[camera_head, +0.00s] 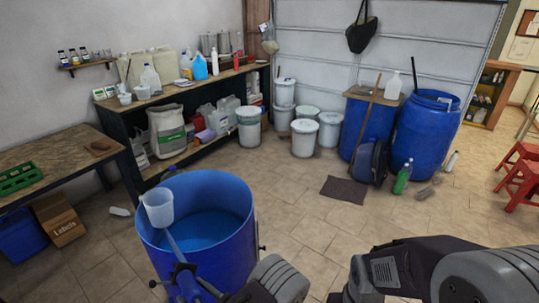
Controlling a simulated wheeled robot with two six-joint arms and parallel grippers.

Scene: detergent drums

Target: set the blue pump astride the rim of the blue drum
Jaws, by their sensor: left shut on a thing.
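The open blue drum (222,263) stands close in front of me, its round rim facing up. My left gripper (187,278) is at the drum's near rim, shut on a blue piece that I take to be the blue pump (174,241). A pale blue stem runs up and left from the gripper, across the drum's mouth, towards a translucent cup (158,207) at the left rim. I cannot tell whether stem and cup are one piece, or whether they touch the rim. My right arm is at the lower right; its fingertips cannot be made out.
A wooden table (60,160) stands at the left. A loaded shelf bench (185,92) lines the wall. White lidded buckets (330,128) and a tall blue barrel (425,135) stand behind, with a green bottle (403,178) on the floor. Tiled floor right of the drum is clear.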

